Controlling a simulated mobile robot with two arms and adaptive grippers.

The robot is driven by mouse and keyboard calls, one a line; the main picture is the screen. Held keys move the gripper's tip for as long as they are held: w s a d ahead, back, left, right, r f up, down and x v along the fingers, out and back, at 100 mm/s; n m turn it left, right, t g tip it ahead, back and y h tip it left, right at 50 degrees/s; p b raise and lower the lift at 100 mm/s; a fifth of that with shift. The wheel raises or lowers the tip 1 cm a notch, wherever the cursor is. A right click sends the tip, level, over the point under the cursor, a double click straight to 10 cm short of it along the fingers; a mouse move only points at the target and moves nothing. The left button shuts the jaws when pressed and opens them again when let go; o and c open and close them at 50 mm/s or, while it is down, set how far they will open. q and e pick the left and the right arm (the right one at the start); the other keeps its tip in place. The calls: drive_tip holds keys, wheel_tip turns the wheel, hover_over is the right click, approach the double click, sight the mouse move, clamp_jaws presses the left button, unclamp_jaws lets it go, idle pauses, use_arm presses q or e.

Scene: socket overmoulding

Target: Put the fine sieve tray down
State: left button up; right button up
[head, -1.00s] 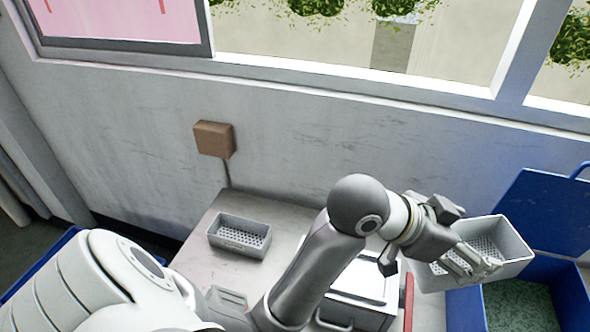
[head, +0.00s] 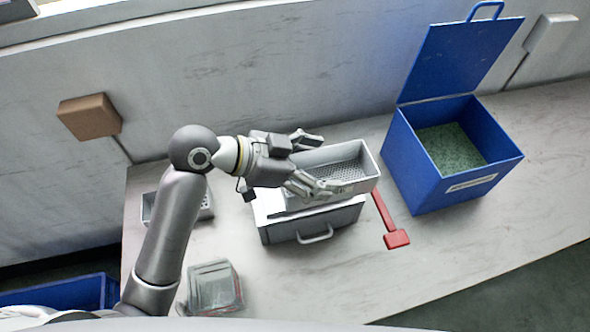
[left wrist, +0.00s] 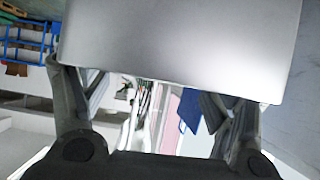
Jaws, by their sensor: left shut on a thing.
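My left gripper (head: 306,164) is shut on a grey sieve tray (head: 362,160) with a perforated floor. In the head view the tray appears above or just over a grey box with a front handle (head: 316,234); I cannot tell whether they touch. In the left wrist view the tray's smooth wall (left wrist: 180,40) fills the top between the two fingers. A second grey perforated tray (head: 206,206) lies on the table at the left, partly hidden by my left arm. I cannot tell by mesh which is the fine one. My right gripper is not in view.
A blue bin with its lid up (head: 420,180) holds green granules at the right. A red tool (head: 394,238) lies between the bin and the grey box. A clear container (head: 212,288) stands at the front left. The table (head: 340,290) is bare at the front.

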sight(298, 164)
use_arm(q)
drive_tip(key=w+a+f, duration=0.2)
drive_tip(key=f, duration=0.1)
drive_tip(key=w+a+f, duration=0.1)
drive_tip(key=w+f, duration=0.1)
drive_tip(key=shift+w+a+f, duration=0.1)
drive_tip(key=shift+a, duration=0.05)
drive_tip(key=shift+w+a+f, duration=0.2)
drive_tip(key=shift+w+f, duration=0.1)
drive_tip(key=shift+f, duration=0.1)
drive_tip(key=f, duration=0.1)
drive_tip(key=f+p, duration=0.1)
drive_tip(key=f, duration=0.1)
drive_tip(key=shift+w+a, duration=0.15)
drive_tip(key=shift+a, duration=0.05)
drive_tip(key=shift+f+p, duration=0.2)
drive_tip(key=shift+p, duration=0.1)
drive_tip(key=shift+f, duration=0.1)
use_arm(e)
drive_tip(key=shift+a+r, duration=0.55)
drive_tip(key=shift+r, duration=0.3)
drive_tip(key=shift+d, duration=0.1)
use_arm(q)
drive_tip(key=shift+f, duration=0.15)
drive_tip(key=o, duration=1.7)
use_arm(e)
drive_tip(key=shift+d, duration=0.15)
